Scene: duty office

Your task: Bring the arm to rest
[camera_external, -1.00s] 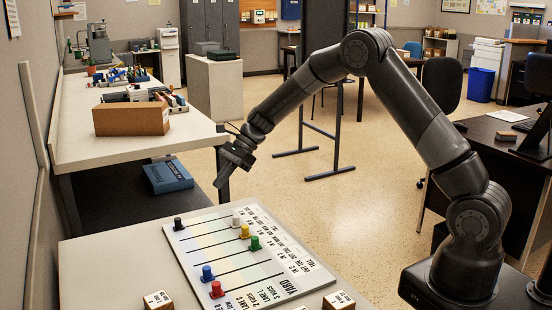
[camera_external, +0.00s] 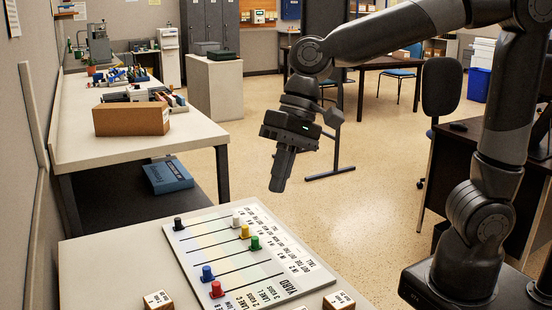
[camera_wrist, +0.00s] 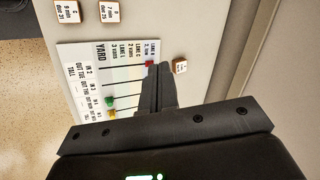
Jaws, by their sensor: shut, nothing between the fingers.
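A white board (camera_external: 245,262) with coloured pegs lies on the near table (camera_external: 90,262). A long bench (camera_external: 85,130) with a cardboard box (camera_external: 131,119) stands left. A dark desk and chair (camera_external: 441,95) stand right.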

